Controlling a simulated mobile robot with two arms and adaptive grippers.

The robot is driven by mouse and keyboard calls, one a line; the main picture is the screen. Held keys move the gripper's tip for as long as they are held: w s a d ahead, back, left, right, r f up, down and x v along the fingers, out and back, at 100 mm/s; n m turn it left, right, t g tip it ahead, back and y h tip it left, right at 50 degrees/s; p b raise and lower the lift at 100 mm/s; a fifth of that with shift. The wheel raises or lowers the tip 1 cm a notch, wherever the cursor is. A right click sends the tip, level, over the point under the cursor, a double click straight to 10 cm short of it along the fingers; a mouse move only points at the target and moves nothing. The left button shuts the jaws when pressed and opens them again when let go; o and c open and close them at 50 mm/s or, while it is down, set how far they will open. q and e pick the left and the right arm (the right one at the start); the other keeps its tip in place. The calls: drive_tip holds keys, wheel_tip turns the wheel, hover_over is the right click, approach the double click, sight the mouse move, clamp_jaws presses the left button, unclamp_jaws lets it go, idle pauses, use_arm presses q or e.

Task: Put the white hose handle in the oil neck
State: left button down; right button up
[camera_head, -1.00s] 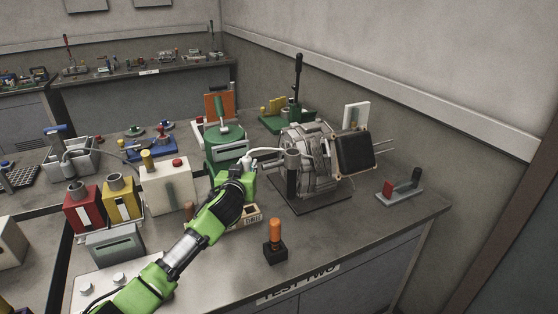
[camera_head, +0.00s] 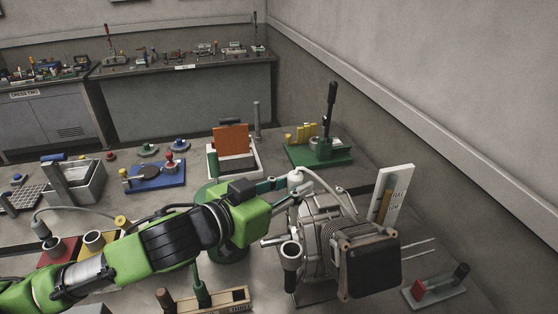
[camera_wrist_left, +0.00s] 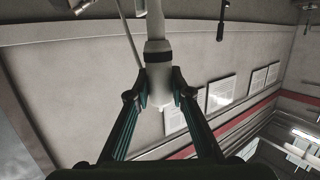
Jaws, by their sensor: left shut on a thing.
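The white hose handle (camera_head: 296,179) is held between the fingertips of my left gripper (camera_head: 287,188), above the back left side of the engine (camera_head: 320,232). In the left wrist view, the white handle (camera_wrist_left: 158,72) with a dark band sits between both teal fingers (camera_wrist_left: 158,88), and its lower end shows between them. A grey open-topped neck (camera_head: 291,255), which looks like the oil neck, stands upright at the engine's front left. The handle is apart from this neck, behind and above it. My right gripper is not in view.
A black box-shaped part (camera_head: 368,265) sits on the engine's right. A white upright plate (camera_head: 393,194) stands behind it. A green lever fixture (camera_head: 320,152) and an orange panel (camera_head: 231,139) stand at the back. A red-and-black switch (camera_head: 436,287) lies at the right.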

sight(294, 214)
use_arm(q)
drive_tip(key=shift+s+d+r, duration=0.1)
drive_tip(key=shift+s, duration=0.3)
drive_tip(key=shift+s+a+f+b, duration=0.1)
drive_tip(key=shift+f+b, duration=0.9)
drive_tip(key=shift+f, duration=0.65)
drive_tip(key=shift+s+a+f+b, duration=0.1)
drive_tip(key=shift+f+b, duration=0.9)
drive_tip(key=shift+f, duration=0.8)
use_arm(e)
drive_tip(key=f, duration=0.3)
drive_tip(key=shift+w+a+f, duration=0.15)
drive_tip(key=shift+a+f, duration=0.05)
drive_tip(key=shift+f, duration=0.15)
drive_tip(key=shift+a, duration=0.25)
use_arm(q)
drive_tip(key=shift+f, duration=0.2)
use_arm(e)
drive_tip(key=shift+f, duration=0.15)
